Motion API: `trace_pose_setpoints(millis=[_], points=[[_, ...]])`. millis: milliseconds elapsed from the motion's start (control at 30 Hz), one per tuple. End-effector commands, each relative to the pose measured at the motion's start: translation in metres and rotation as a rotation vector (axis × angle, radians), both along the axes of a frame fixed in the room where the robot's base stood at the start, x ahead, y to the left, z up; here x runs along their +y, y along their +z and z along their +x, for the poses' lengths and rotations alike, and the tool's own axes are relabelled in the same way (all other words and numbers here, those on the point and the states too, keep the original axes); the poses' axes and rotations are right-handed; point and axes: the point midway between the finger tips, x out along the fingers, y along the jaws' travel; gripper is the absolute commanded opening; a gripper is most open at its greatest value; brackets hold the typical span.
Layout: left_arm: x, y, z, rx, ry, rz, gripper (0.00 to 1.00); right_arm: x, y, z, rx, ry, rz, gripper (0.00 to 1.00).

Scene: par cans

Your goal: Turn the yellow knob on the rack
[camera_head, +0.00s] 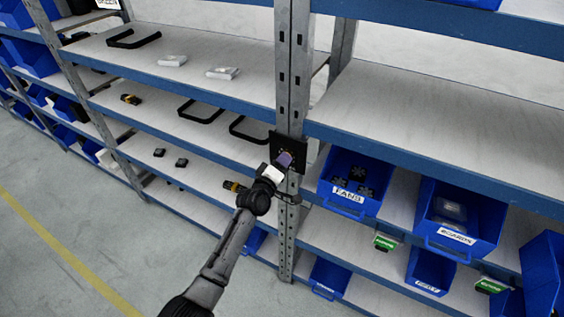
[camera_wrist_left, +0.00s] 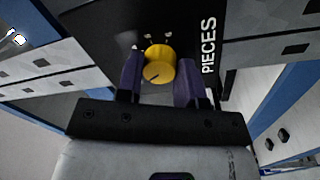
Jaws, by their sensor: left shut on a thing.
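The yellow knob (camera_wrist_left: 158,65) sits on a black panel (camera_wrist_left: 105,35) in the left wrist view, with a dark pointer mark on its face. The panel (camera_head: 288,150) is fixed to the rack's upright post in the head view, where the knob is hidden behind my gripper. My left gripper (camera_wrist_left: 160,82) has its two purple fingers on either side of the knob, shut on it. It also shows at the panel in the head view (camera_head: 284,159). My right gripper is in neither view.
The grey metal post (camera_head: 290,75) stands between shelf bays. Blue bins (camera_head: 350,184) and (camera_head: 459,218) sit on the shelf at right. Black handle-like frames (camera_head: 201,110) and small boxes (camera_head: 223,73) lie on the left shelves. White text "PIECES" is on the panel beside the knob.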

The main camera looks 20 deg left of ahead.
Motion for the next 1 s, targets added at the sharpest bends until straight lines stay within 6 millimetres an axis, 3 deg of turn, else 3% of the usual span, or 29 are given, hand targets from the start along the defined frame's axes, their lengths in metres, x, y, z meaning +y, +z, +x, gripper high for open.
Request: trace_pose_setpoints(millis=[400, 933, 967, 1000], points=[[-0.0005, 0.0002, -0.0001, 0.020, -0.001, -0.147, 0.11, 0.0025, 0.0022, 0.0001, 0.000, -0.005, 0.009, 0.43], [-0.0005, 0.0000, -0.0001, 0.022, -0.001, -0.163, 0.11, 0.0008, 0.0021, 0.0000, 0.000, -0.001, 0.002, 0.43], [-0.0005, 0.0000, -0.0001, 0.022, -0.001, -0.163, 0.37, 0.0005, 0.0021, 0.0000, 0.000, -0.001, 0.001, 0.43], [-0.0006, 0.0001, -0.0001, 0.022, -0.001, -0.163, 0.41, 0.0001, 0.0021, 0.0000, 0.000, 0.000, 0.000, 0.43]])
